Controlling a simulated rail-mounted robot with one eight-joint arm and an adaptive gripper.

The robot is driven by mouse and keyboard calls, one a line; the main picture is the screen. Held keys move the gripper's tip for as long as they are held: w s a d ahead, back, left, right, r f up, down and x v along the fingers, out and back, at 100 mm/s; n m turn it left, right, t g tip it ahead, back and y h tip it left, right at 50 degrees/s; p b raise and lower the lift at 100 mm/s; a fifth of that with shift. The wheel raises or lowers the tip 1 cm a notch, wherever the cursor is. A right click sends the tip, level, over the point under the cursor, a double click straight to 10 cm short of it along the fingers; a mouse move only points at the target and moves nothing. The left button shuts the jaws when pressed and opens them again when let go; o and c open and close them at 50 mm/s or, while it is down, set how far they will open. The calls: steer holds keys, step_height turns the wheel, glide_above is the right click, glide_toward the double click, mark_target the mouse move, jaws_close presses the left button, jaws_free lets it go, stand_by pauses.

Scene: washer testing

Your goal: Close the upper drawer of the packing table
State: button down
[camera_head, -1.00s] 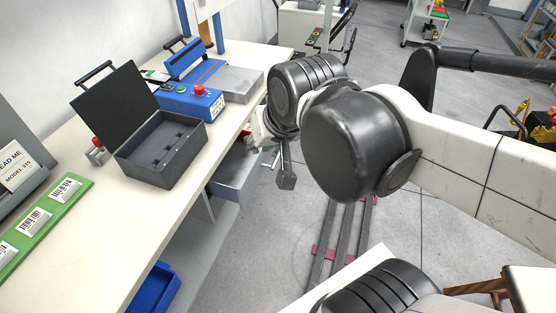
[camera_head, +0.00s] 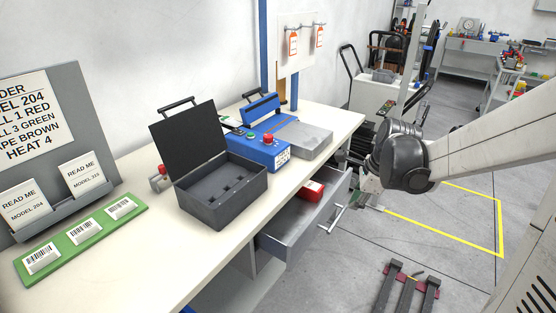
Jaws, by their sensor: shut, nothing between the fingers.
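The packing table (camera_head: 160,268) has a white top and runs along the wall. Its upper drawer (camera_head: 283,246) is grey and stands pulled out below the table's right front edge. A red item (camera_head: 312,190) with a white mark lies inside it. The drawer's bar handle (camera_head: 332,219) shows on its front. My gripper (camera_head: 376,208) is shut and empty, just beyond the drawer's far right corner. It is small and partly hidden by my wrist, and I cannot tell whether it touches the drawer.
An open dark case (camera_head: 222,195) and a blue sealing machine (camera_head: 268,150) stand on the table above the drawer. A green board with barcode labels (camera_head: 82,238) lies at the left.

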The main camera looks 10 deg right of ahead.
steer(key=w+d+f+m+b, duration=0.1)
steer(key=w+d+f+m, duration=0.1)
steer(key=d+f+m, duration=0.4)
steer(key=w+a+f+n+b, duration=0.1)
steer(key=w+a+f+b, duration=0.2)
steer(key=f, duration=0.8)
steer(key=shift+w+a+f+g+y, duration=0.3)
steer(key=shift+w+a, duration=0.55)
steer(key=shift+a, duration=0.35)
